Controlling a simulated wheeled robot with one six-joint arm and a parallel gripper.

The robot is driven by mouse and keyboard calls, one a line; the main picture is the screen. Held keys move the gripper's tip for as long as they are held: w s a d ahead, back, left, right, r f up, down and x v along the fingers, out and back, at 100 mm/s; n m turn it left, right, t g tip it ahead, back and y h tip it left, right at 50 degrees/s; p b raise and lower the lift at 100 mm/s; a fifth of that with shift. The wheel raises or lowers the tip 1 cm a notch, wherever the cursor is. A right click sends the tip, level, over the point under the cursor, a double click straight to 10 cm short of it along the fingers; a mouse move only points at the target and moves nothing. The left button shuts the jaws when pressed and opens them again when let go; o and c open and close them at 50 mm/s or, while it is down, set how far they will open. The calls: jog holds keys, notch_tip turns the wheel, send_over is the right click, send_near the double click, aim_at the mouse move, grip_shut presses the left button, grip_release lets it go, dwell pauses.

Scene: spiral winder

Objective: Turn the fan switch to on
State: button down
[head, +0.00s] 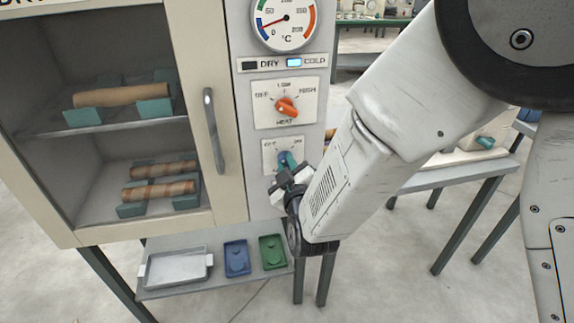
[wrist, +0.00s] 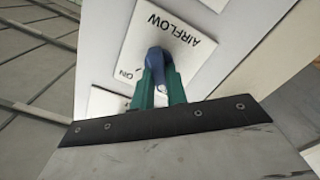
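The fan switch, a small blue knob (head: 284,158), sits on a white plate low on the cabinet's control panel, below the orange heat knob. In the wrist view the blue knob (wrist: 156,62) stands on the plate, with the word AIRFLOW above it and ON to its lower left. My gripper (head: 286,174) is at the knob, and its teal fingers (wrist: 160,84) lie on either side of it. I see no clear gap between fingers and knob, so the gripper looks shut on it. The fingers and wrist hide the lower plate in the head view.
The heat knob (head: 287,107) and a round temperature gauge (head: 285,20) are above. The cabinet door handle (head: 213,130) is to the left. A shelf (head: 215,282) below holds a metal tray (head: 176,268), a blue tray (head: 236,258) and a green tray (head: 272,252).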

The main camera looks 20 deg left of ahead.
jog(key=shift+m, duration=0.4)
jog(key=shift+w+d+m, duration=0.1)
jog(key=shift+d+m, duration=0.1)
jog(key=shift+m, duration=3.6)
jog(key=shift+w+d+m, duration=0.1)
jog(key=shift+d+m, duration=0.05)
jog(key=shift+m, duration=3.65)
jog(key=c, duration=1.4)
grip_release()
